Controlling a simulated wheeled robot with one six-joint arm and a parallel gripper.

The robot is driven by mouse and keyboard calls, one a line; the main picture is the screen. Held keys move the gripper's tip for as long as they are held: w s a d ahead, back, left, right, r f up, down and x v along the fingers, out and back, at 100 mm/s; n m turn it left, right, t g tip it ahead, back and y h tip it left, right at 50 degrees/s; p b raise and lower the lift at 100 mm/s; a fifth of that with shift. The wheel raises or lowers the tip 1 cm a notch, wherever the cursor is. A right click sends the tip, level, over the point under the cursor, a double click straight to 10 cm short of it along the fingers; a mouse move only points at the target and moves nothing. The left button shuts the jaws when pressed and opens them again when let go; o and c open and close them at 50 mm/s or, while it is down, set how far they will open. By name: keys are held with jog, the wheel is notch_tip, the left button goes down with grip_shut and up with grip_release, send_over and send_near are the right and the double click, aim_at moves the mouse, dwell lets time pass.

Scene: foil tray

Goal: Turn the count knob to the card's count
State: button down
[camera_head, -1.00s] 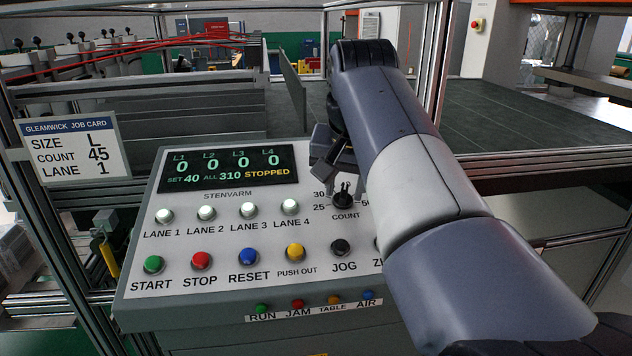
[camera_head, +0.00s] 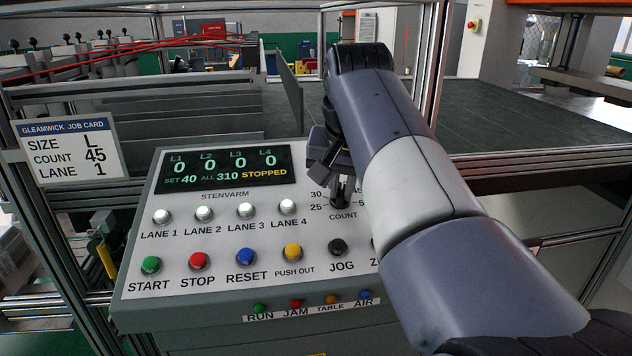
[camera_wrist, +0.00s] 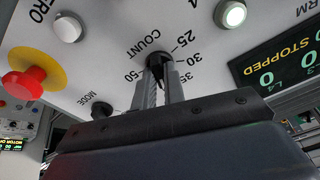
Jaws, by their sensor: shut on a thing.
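The count knob (camera_wrist: 158,60) is black, with a dial of numbers around it; 25, 30 and 50 read clearly in the wrist view. My gripper (camera_wrist: 162,72) is shut on this knob, one finger on each side. In the head view my gripper (camera_head: 342,200) stands over the knob and hides most of it and part of its dial. The knob's pointer cannot be made out. The job card (camera_head: 70,149) at the left reads size L, count 45, lane 1. The display (camera_head: 226,167) reads SET 40, ALL 310, STOPPED, with zeros for all lanes.
White lane buttons (camera_head: 246,211) and coloured buttons such as the blue RESET (camera_head: 246,257) and black JOG (camera_head: 338,247) lie near the knob. The wrist view shows a MODE knob (camera_wrist: 102,110) and a red emergency stop (camera_wrist: 24,84). A metal frame post stands behind my arm.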

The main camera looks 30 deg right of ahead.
jog(key=m+p, duration=0.1)
jog(key=m, duration=0.2)
jog(key=shift+r+m+p, duration=0.1)
jog(key=shift+m+p, duration=0.2)
jog(key=shift+p, duration=0.05)
jog(key=shift+m+g+p, duration=0.3)
jog(key=shift+m+p, duration=0.35)
jog(key=shift+m, duration=1.35)
jog(key=c, duration=1.5)
grip_release()
jog(key=v, duration=1)
jog(key=shift+a+r, duration=0.3)
